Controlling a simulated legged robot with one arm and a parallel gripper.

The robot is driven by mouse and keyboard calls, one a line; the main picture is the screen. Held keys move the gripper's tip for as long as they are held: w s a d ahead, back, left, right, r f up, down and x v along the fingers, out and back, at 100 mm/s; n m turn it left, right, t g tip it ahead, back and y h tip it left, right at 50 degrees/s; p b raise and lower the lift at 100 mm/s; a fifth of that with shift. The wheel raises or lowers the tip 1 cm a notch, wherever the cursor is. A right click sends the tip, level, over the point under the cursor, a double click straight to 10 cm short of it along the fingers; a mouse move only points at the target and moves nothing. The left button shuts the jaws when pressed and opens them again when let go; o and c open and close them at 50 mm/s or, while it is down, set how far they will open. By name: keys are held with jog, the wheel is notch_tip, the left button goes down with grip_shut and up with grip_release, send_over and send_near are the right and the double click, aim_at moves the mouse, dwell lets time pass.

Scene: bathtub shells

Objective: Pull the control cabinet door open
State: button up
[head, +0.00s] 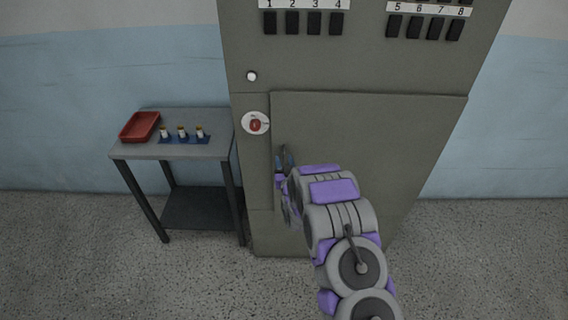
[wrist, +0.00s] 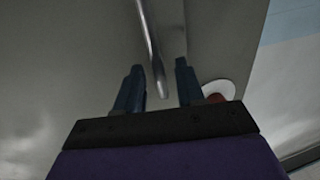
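The grey control cabinet (head: 250,185) stands against the wall, and its door (head: 390,135) fills most of the lower front. The door looks flush with the frame. My gripper (head: 283,160) is at the left edge of the door. In the wrist view my gripper (wrist: 160,75) has its two dark blue fingers apart. A slim metal bar handle (wrist: 152,45) comes down between them in the picture, its end showing between the fingers. I cannot tell whether the fingers touch it. In the head view my gripper and arm hide the handle.
A red knob on a white disc (head: 255,123) is just left of the door. A white button (head: 251,76) and rows of black switches (head: 303,22) are above. A side table (head: 205,149) stands left, holding a red tray (head: 140,126) and several small capped items (head: 182,132). Floor right is clear.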

jog(key=shift+c, duration=0.4)
grip_shut()
